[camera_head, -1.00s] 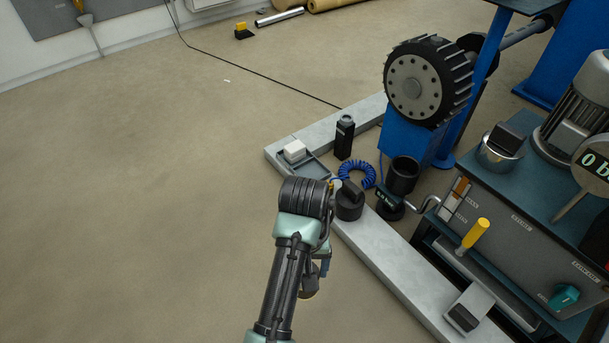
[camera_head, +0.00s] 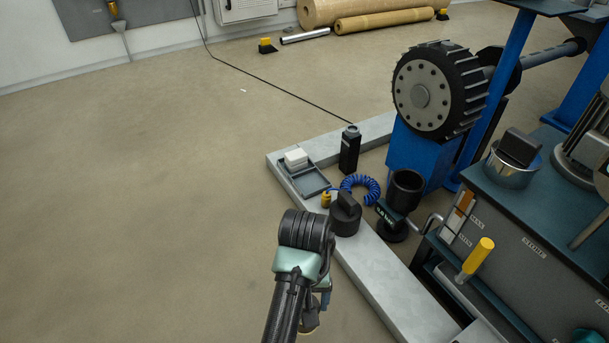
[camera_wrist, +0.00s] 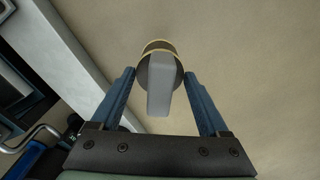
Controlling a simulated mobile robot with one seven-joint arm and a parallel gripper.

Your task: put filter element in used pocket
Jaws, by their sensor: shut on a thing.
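My gripper (camera_wrist: 159,88) is shut on the filter element (camera_wrist: 159,85) in the wrist view. The element is a short dark round body with tan rims and a grey tab facing the camera. Bare floor lies behind it. In the head view my gripper hangs low at the bottom centre, mostly hidden by my arm, left of the pale beam. I cannot tell which slot is the used pocket.
A crank handle (camera_head: 432,222) and yellow-handled tool (camera_head: 478,256) stick out by the bench. Floor at left is clear.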

